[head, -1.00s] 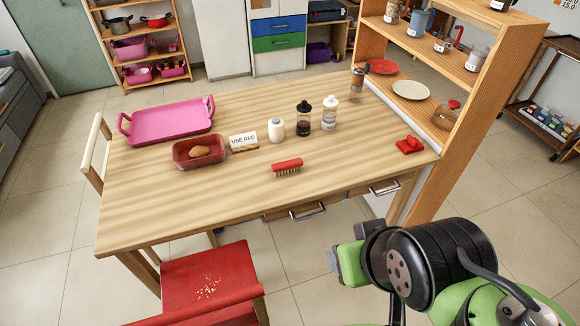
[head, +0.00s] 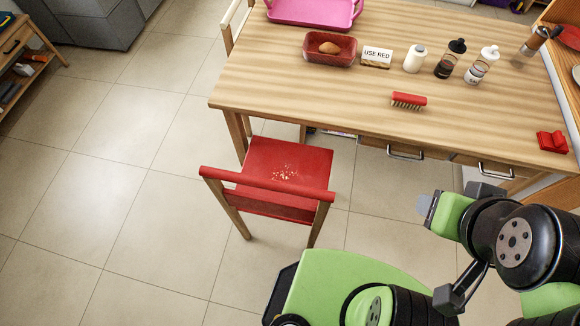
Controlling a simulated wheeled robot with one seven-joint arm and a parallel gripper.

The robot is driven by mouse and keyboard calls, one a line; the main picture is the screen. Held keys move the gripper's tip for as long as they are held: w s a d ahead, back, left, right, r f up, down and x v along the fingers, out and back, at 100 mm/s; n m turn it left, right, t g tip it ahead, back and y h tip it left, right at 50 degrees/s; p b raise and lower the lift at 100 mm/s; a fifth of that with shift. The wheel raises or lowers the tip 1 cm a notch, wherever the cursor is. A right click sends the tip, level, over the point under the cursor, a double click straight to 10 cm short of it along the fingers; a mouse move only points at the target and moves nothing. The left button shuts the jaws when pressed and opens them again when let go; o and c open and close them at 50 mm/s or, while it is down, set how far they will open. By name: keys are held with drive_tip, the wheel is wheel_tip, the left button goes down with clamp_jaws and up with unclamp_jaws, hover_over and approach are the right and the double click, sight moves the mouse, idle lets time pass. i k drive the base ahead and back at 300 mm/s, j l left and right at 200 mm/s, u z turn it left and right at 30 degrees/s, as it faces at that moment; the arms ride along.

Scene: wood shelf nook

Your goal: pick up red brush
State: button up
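The red brush (head: 409,100) lies on the wooden table (head: 285,88) near its front edge, with its pale bristles facing down and toward me. My gripper (head: 424,206) is at the lower right, in front of the table and well apart from the brush. Its fingers show only in part from the side, so I cannot tell how far they are open. Nothing shows held in it.
A red chair (head: 284,170) with crumbs on its seat stands before the table. Behind the brush are a red dish (head: 330,50), a "USE RED" sign (head: 377,57), a white jar (head: 415,59) and two bottles. A folded red cloth (head: 552,141) lies right. Floor at left is clear.

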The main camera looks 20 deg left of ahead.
sight(400, 99)
drive_tip(key=l+u, duration=0.6)
drive_tip(key=i+l+u, duration=0.25)
drive_tip(key=u, duration=0.2)
drive_tip(key=i+l+u, duration=0.2)
drive_tip(key=l+u, duration=0.3)
drive_tip(key=i+l+u, duration=0.1)
drive_tip(key=l+u, duration=0.35)
drive_tip(key=j, duration=0.1)
